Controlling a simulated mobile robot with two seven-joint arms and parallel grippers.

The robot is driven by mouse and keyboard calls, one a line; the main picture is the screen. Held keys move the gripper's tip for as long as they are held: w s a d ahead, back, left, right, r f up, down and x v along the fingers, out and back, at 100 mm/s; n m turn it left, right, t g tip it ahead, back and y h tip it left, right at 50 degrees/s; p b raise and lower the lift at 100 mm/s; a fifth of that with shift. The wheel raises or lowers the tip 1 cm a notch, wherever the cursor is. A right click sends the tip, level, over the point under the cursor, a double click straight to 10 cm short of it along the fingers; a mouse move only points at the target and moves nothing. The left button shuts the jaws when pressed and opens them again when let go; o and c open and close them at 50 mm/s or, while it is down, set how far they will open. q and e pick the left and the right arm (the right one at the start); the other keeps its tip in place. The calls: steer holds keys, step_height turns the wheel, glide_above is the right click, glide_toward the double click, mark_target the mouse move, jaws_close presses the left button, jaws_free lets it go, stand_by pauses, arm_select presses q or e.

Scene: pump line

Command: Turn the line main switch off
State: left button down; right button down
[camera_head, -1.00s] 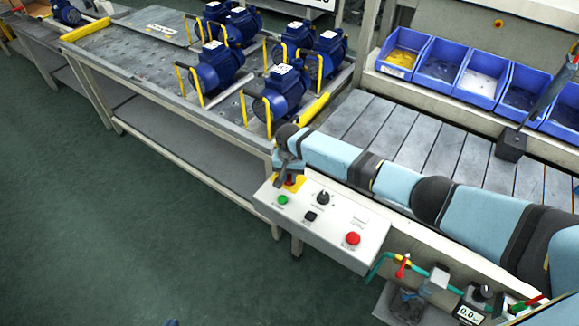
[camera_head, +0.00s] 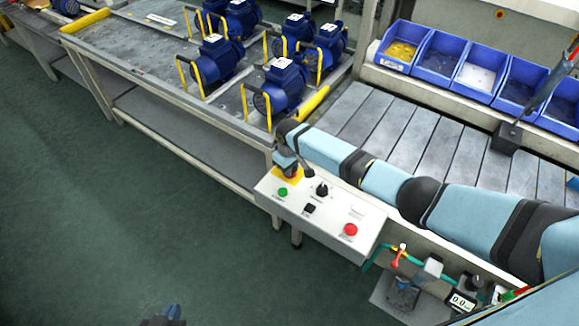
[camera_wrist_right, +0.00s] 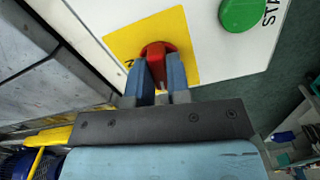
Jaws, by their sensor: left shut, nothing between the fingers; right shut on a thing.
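The line main switch is a red rotary knob (camera_wrist_right: 158,50) on a yellow plate (camera_wrist_right: 120,45), at the corner of a white control panel (camera_head: 325,235). My right gripper (camera_wrist_right: 161,78) is shut on the red knob, one blue finger on each side of it. In the head view the yellow plate (camera_head: 296,179) shows under my right gripper (camera_head: 288,168), which mostly hides the knob. The knob's exact setting cannot be read; part of a label shows left of it in the wrist view. My left gripper (camera_head: 172,312) is shut and empty at the bottom edge, only partly in view.
A green start button (camera_head: 283,192), black selector (camera_head: 321,189), black button (camera_head: 309,209) and red button (camera_head: 350,230) share the panel. Blue pumps (camera_head: 277,88) stand on the bench behind. Blue bins (camera_head: 483,74) line the back. The green floor at left is clear.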

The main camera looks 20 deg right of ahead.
steer(key=shift+n, duration=1.1)
steer(key=c, duration=1.1)
jaws_free()
step_height(320, 180, up, 14)
steer(key=shift+f, duration=0.1)
